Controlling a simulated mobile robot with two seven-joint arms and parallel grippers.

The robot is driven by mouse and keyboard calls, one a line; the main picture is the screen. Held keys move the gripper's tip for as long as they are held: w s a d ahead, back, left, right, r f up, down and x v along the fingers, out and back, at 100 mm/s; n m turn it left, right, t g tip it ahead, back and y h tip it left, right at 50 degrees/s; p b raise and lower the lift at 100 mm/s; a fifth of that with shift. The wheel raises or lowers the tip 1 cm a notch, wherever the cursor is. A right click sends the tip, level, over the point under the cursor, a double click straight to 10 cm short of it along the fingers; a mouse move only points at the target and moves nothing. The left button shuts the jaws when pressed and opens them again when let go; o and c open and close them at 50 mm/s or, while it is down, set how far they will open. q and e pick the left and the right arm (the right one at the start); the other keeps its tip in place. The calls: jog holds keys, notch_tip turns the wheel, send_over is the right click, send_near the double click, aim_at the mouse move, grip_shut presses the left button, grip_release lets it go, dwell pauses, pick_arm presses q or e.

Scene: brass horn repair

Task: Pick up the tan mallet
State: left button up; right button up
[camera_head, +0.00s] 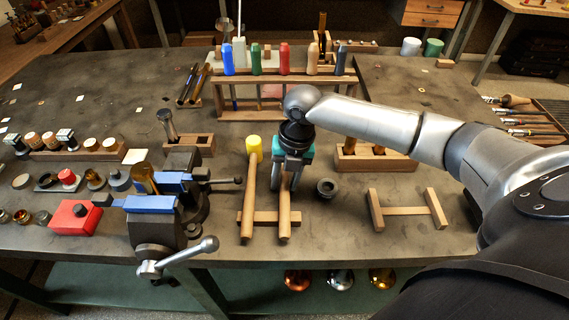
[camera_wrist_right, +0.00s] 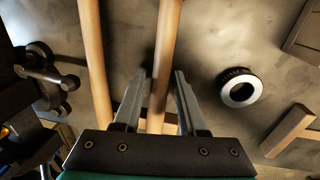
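Two wooden-handled mallets lie side by side, their handle ends on a wooden rest (camera_head: 262,217). The left one has a yellow head (camera_head: 254,144). The right one, a tan wooden handle (camera_head: 284,212), has its head hidden behind my right gripper, so I cannot see the head's colour. My right gripper (camera_head: 286,186) points down over this handle. In the right wrist view the handle (camera_wrist_right: 166,60) runs between the two fingers (camera_wrist_right: 160,78), with a gap on each side. The gripper is open and holds nothing. My left gripper is not in view.
A vise (camera_head: 155,228) with blue jaws stands left of the mallets. A dark ring (camera_head: 327,188) and an empty wooden rest (camera_head: 407,210) lie to the right. A rack of coloured-handled tools (camera_head: 285,78) stands behind. Bare bench shows between the ring and the empty rest.

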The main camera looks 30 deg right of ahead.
grip_shut()
jog(key=shift+w+r, duration=0.1)
dwell(0.4)
